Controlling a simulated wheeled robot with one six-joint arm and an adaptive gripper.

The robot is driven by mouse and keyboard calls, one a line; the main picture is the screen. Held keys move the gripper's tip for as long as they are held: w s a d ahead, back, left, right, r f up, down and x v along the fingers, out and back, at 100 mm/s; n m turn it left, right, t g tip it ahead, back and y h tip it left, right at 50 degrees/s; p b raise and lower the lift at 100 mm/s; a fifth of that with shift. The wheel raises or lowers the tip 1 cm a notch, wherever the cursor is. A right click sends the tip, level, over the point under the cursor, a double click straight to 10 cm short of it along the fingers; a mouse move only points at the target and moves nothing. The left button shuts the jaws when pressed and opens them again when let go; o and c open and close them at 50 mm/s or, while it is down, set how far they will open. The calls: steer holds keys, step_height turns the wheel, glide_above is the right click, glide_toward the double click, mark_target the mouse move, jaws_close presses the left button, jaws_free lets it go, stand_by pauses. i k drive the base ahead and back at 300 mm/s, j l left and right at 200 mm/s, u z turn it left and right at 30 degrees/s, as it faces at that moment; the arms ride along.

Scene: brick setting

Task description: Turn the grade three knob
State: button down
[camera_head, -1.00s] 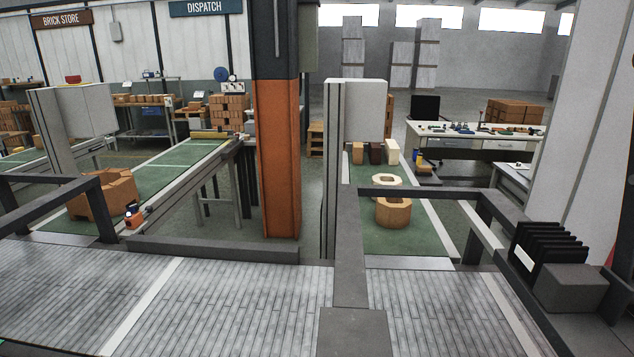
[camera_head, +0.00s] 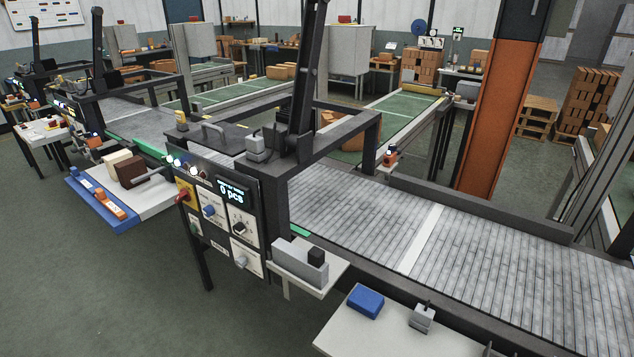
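A control panel (camera_head: 224,243) with a lit display reading "0 pcs" stands at the side of the roller conveyor, left of the middle. It carries a blue knob (camera_head: 209,211), a black knob (camera_head: 240,228) and a grey knob (camera_head: 241,261), each on a pale plate. A red knob on a yellow plate (camera_head: 185,193) sits at the panel's left edge. The labels are too small to read, so I cannot tell which knob is grade three. My gripper is not in view.
The roller conveyor (camera_head: 466,262) runs to the right of the panel. A small shelf with a grey device (camera_head: 300,262) juts out beside the panel. A white table (camera_head: 345,333) with a blue block (camera_head: 365,302) stands in the foreground. Open floor (camera_head: 110,290) lies at the lower left.

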mark_target(209, 211)
steer(key=i+u, duration=0.1)
steer(key=u, duration=0.75)
steer(key=i+j, duration=0.25)
steer(key=i+j+z, duration=0.1)
steer(key=i+j, duration=0.2)
steer(key=j, duration=0.2)
steer(key=i+j, duration=0.25)
steer(key=i+j+z, duration=0.1)
steer(key=i+j, duration=0.15)
steer(key=j, duration=0.25)
steer(key=i+j, duration=0.25)
steer(key=j, duration=0.15)
steer(key=i+j, duration=0.25)
steer(key=j, duration=0.15)
steer(key=i+j+z, duration=0.1)
steer(key=i+j, duration=0.15)
steer(key=j, duration=0.15)
steer(key=i+j, duration=0.2)
steer(key=j, duration=0.25)
steer(key=i+l+z, duration=0.05)
